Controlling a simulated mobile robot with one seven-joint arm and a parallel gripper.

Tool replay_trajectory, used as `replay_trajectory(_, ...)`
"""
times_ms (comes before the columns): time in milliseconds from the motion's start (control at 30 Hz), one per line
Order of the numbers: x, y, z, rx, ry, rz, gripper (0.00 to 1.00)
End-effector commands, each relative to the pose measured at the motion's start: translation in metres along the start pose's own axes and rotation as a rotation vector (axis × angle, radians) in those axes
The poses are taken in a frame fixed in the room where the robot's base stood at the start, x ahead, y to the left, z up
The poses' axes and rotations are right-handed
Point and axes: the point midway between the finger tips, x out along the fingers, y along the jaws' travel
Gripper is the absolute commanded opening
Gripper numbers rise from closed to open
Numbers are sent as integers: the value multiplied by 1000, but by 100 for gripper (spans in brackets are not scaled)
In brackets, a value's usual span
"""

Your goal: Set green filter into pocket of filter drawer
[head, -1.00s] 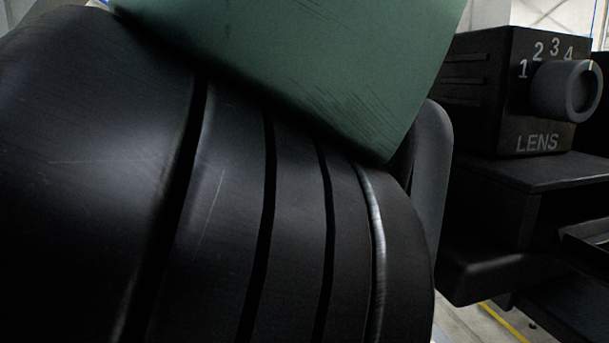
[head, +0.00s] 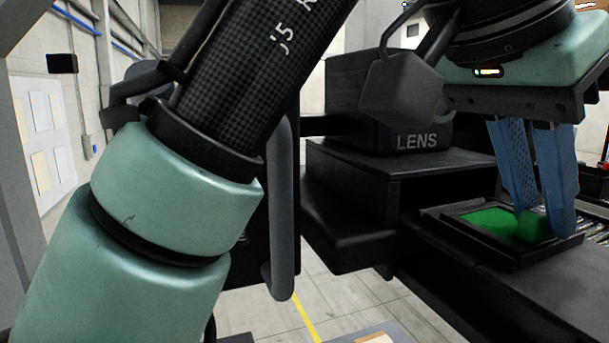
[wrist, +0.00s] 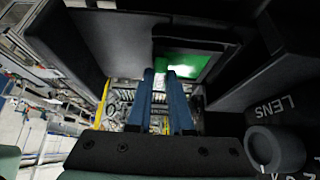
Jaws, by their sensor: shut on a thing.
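The green filter (head: 488,221) shows as a bright green face inside the black-rimmed pocket of the filter drawer (head: 470,240), with a raised green block (head: 532,227) at its right. My gripper (head: 542,222) reaches down from above with two blue fingers, shut on this raised green part. The fingers hide part of the filter, and I cannot tell whether it lies flat on the pocket floor. In the wrist view the green filter (wrist: 198,62) shows within the dark drawer frame (wrist: 215,45), just beyond my gripper (wrist: 161,75).
The black housing marked LENS (head: 415,130) stands left of my gripper, close to the drawer. A rounded dial (wrist: 275,148) on it shows in the wrist view. A dark flat surface (head: 570,285) lies in front of the drawer. A roller conveyor (head: 598,232) is at the right.

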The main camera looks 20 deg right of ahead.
Motion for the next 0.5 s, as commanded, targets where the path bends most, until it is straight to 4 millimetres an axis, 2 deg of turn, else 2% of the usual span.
replay_trajectory(200,2,0,1,-1,0,1,0)
replay_trajectory(233,2,0,1,-1,-1,1,21)
replay_trajectory(300,1,0,1,-1,-1,1,33)
replay_trajectory(400,1,0,1,-1,-1,1,49)
replay_trajectory(500,1,0,1,0,-1,1,49)
